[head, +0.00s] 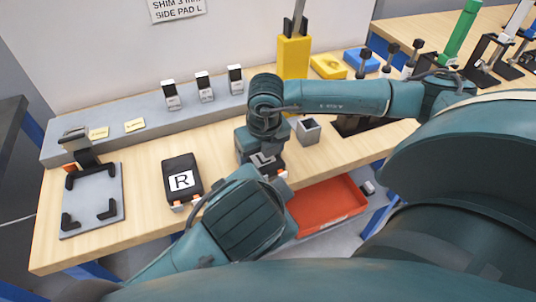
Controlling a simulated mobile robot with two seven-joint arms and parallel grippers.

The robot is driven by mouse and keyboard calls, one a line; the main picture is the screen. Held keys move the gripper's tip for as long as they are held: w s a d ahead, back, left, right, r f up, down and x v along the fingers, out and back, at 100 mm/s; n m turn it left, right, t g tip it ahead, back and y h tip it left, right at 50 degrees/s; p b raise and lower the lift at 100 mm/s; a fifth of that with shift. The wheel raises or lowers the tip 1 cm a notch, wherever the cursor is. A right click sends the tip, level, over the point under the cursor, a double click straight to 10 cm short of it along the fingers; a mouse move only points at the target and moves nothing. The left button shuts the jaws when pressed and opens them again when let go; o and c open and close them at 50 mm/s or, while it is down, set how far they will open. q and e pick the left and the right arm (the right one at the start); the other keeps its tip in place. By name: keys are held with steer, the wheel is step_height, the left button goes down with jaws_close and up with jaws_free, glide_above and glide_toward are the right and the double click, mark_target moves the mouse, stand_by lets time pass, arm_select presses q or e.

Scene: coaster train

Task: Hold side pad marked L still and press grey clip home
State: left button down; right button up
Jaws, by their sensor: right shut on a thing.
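The side pad marked L (268,161) is dark, with a white L label partly covered. It is at the table's front edge, in the middle of the head view. My right gripper (256,146) reaches down onto this pad from above and is shut on it. My left forearm and wrist come in from the lower left, just in front of the pad, and cover part of it. My left gripper does not show. I cannot pick out the grey clip with certainty. Several small white-and-black pieces, including one at the left (170,95), stand on the grey ledge.
A dark pad marked R (182,180) lies on the table to the left. Beyond it is a grey plate (92,222) with black corner stops. A grey open box (308,131) stands right of my right gripper. A red tray (328,208) sits below the table edge.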

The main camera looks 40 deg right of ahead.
mark_target(264, 160)
steer(key=o, duration=1.3)
step_height(264, 160, up, 12)
steer(key=s, duration=0.1)
steer(key=shift+s, duration=0.35)
steer(key=shift+a, duration=0.15)
